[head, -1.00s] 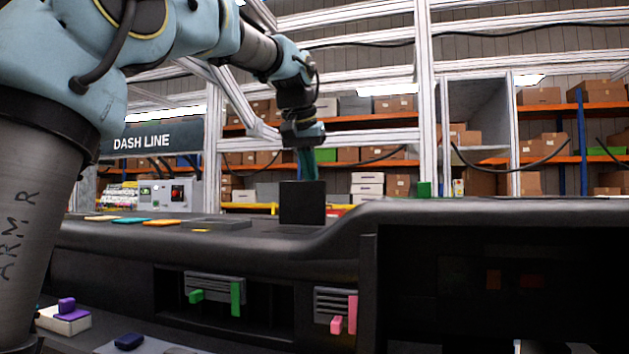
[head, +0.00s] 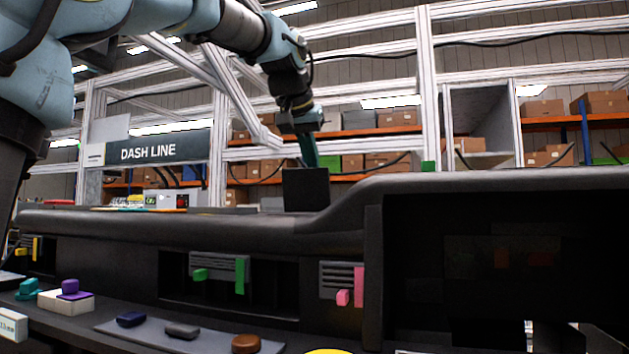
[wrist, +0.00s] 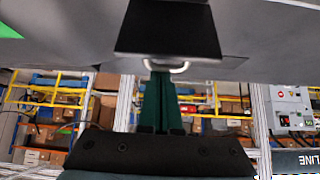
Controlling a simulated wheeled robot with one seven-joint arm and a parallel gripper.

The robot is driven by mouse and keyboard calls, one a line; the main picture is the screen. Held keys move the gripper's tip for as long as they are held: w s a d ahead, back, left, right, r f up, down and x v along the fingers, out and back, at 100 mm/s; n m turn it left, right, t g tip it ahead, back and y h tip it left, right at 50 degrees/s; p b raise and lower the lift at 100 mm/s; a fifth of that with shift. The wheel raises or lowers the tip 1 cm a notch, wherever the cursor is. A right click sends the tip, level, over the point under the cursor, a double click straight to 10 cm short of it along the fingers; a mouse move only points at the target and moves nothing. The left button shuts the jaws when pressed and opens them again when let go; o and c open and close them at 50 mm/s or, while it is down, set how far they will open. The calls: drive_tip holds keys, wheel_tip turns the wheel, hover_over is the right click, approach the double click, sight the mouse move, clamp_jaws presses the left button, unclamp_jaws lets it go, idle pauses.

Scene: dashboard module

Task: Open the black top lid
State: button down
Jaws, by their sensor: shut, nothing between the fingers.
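The black top lid (head: 306,190) stands up from the dashboard top as a dark square panel, a little tilted in the head view. In the wrist view the lid (wrist: 170,28) is a black panel with a light metal loop handle (wrist: 178,67) at its edge. My gripper (head: 311,163) points down at the lid's upper edge from behind. Its green fingers are together and empty. In the wrist view the fingertips (wrist: 163,76) end at the handle and are partly covered by the lid edge; I cannot tell whether they touch it.
The long black dashboard (head: 130,225) spans the view. Its front has vents with green tabs (head: 240,275) and pink tabs (head: 359,287). A lower ledge holds several small coloured knobs (head: 131,319). Aluminium frame posts (head: 429,90) stand behind; shelves with boxes are farther back.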

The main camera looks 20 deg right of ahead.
drive_tip(key=shift+f, duration=0.1)
idle(0.3)
drive_tip(key=shift+w+d, duration=0.1)
drive_tip(key=shift+w, duration=0.05)
drive_tip(key=w+d+p, duration=0.3)
wheel_tip(320, 180, up, 8)
hover_over(308, 182)
drive_tip(key=shift+w+d, duration=0.25)
drive_tip(key=shift+w, duration=0.2)
